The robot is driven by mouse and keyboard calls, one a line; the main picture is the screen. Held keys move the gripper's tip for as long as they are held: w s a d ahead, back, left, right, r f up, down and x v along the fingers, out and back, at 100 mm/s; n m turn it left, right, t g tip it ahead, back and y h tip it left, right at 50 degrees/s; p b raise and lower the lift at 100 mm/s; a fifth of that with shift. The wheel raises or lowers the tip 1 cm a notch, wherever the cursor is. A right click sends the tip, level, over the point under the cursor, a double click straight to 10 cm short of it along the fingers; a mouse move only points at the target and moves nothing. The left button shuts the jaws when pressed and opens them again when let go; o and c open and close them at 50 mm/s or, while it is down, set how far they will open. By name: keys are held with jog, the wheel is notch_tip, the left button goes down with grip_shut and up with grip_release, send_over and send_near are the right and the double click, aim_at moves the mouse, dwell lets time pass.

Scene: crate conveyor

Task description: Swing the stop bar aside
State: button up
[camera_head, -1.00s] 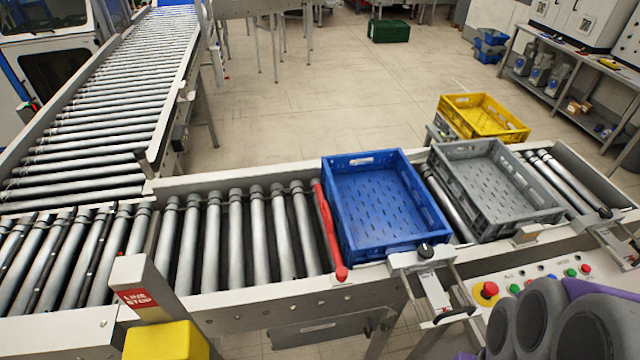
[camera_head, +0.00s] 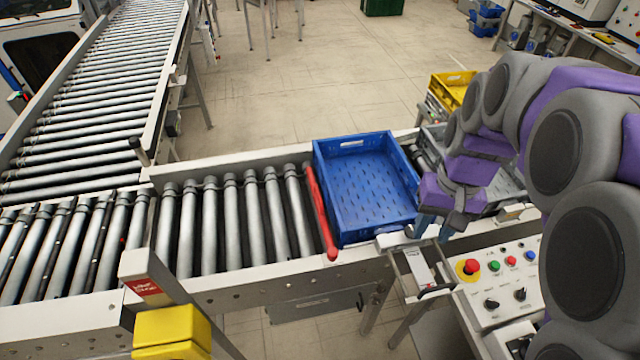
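The red stop bar (camera_head: 320,213) lies across the roller conveyor (camera_head: 238,222), from the far rail to the near rail. The blue crate (camera_head: 365,185) stands on the rollers just right of the bar, close against it. My gripper (camera_head: 432,230) points down at the near rail, by the crate's front right corner and above a small bracket with a handle (camera_head: 418,268). Its fingers look parted, with a gap between them. I see nothing held, though the fingertips are small and partly overlap the bracket.
The grey crate (camera_head: 432,137) behind my arm is mostly hidden. A yellow crate (camera_head: 452,88) stands beyond it. A control panel (camera_head: 498,278) with coloured buttons is at the near right. A yellow box on a post (camera_head: 172,330) stands at the front left. Rollers left of the bar are empty.

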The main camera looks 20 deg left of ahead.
jog(key=w+a+n+p, duration=0.15)
jog(key=w+a, duration=0.25)
jog(key=w, duration=0.4)
jog(key=n+y+p, duration=0.1)
jog(key=n+p, duration=0.2)
jog(key=p, duration=0.3)
send_over(319, 195)
jog(key=w+d, duration=0.2)
jog(key=d, duration=0.1)
notch_tip(319, 195, down, 6)
jog(key=a+f, duration=0.1)
jog(key=f, duration=0.4)
jog(key=s+f+p, duration=0.1)
jog(key=f, duration=0.5)
jog(key=a+f, duration=0.1)
jog(key=f, duration=0.4)
jog(key=shift+s+a+f, duration=0.2)
jog(key=shift+s+a, duration=0.1)
grip_shut()
